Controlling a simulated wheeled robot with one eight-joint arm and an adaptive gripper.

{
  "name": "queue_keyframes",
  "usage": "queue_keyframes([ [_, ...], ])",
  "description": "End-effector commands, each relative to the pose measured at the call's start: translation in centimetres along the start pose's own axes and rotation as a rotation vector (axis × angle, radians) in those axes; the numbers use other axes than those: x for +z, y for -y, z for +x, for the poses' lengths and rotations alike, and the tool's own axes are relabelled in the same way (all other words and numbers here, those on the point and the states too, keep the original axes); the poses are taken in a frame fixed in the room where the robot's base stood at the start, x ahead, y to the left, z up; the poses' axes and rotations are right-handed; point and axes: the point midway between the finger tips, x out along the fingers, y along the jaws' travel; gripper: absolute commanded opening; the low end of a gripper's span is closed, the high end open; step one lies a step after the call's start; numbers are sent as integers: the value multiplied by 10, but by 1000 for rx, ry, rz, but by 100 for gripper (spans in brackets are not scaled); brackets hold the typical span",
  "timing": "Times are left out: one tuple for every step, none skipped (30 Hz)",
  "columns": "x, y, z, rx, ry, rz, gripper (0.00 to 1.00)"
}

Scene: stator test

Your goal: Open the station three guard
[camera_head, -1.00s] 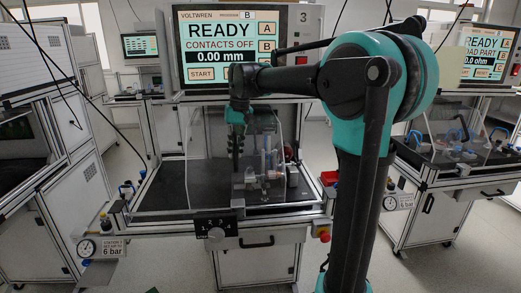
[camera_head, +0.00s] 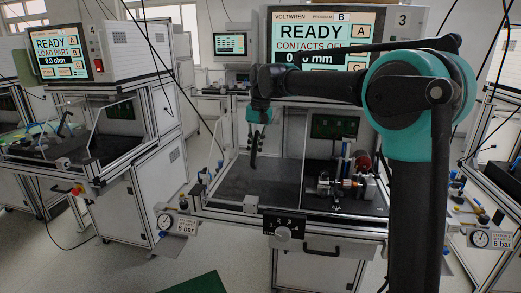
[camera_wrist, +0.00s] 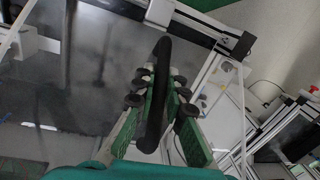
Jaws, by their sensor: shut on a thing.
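Station three, marked 3 (camera_head: 402,20), stands at centre right in the head view with its screen reading READY, CONTACTS OFF. Its guard is a clear panel (camera_head: 285,165) across the left part of the bay. The panel's right edge is left of the metal test fixture (camera_head: 350,185), which shows uncovered from the front. My gripper (camera_head: 255,155) is at the left of the bay. In the wrist view my gripper (camera_wrist: 153,95) is shut on a long black handle (camera_wrist: 152,120), its green fingers either side. How the handle joins the panel is hard to see.
A selector box (camera_head: 283,230) sits on the station's front edge. A gauge labelled 6 bar (camera_head: 165,222) is at its left corner. Station four (camera_head: 85,60) stands at the left. Open floor (camera_head: 130,265) lies between the stations.

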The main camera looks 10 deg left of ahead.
Motion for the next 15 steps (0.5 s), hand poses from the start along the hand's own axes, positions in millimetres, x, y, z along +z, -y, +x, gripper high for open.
queue_keyframes([
  [0,0,0,0,-1,0,0],
  [0,0,0,0,-1,0,0],
  [0,0,0,0,-1,0,0],
  [0,0,0,0,-1,0,0],
  [0,0,0,0,-1,0,0],
  [0,0,0,0,-1,0,0],
  [0,0,0,0,-1,0,0],
  [0,0,0,0,-1,0,0],
  [0,0,0,0,-1,0,17],
  [0,0,0,0,-1,0,20],
  [0,0,0,0,-1,0,24],
  [0,0,0,0,-1,0,29],
  [0,0,0,0,-1,0,33],
  [0,0,0,0,-1,0,33],
  [0,0,0,0,-1,0,33],
])
